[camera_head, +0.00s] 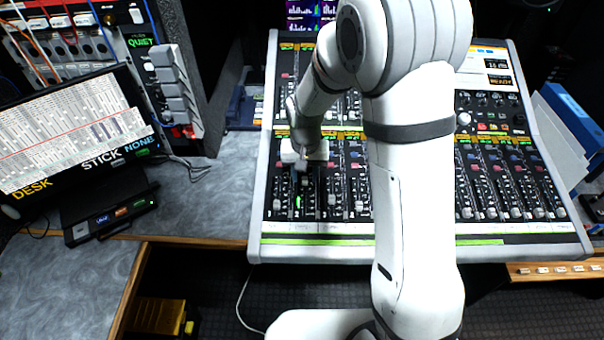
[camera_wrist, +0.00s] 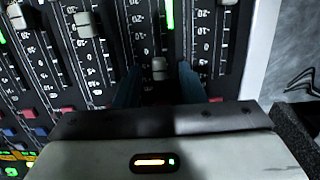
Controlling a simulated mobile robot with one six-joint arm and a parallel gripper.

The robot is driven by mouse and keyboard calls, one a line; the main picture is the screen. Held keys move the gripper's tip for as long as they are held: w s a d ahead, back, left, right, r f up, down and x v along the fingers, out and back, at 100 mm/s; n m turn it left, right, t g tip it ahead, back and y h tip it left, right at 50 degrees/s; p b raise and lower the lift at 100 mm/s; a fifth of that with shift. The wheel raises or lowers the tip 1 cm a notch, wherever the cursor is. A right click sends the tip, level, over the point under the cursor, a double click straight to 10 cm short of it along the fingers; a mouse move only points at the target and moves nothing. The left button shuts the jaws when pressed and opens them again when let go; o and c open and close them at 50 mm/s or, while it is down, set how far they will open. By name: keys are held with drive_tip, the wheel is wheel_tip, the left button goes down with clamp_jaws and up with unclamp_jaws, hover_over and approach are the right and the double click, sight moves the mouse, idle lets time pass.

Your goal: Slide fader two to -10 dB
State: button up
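The mixing console (camera_head: 256,200) has a row of vertical faders along its front. In the wrist view, the fader two cap (camera_wrist: 158,68) is a small grey block in the second strip from the console's edge. A lit green bar shows beside that strip. My gripper (camera_wrist: 160,82) is open, with one dark blue finger on each side of this cap; a gap shows on both sides, and contact cannot be told. In the head view, my gripper (camera_head: 303,164) is low over the left strips and hides the cap. The gripper partly hides the dB scale beside the cap.
A neighbouring fader cap (camera_wrist: 86,24) sits in the strip to the left in the wrist view, and the fader one cap (camera_wrist: 228,3) is to the right. A monitor (camera_head: 70,130) and a grey desk (camera_head: 205,205) lie left of the console.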

drive_tip(key=shift+f, duration=0.35)
drive_tip(key=shift+c, duration=0.6)
clamp_jaws()
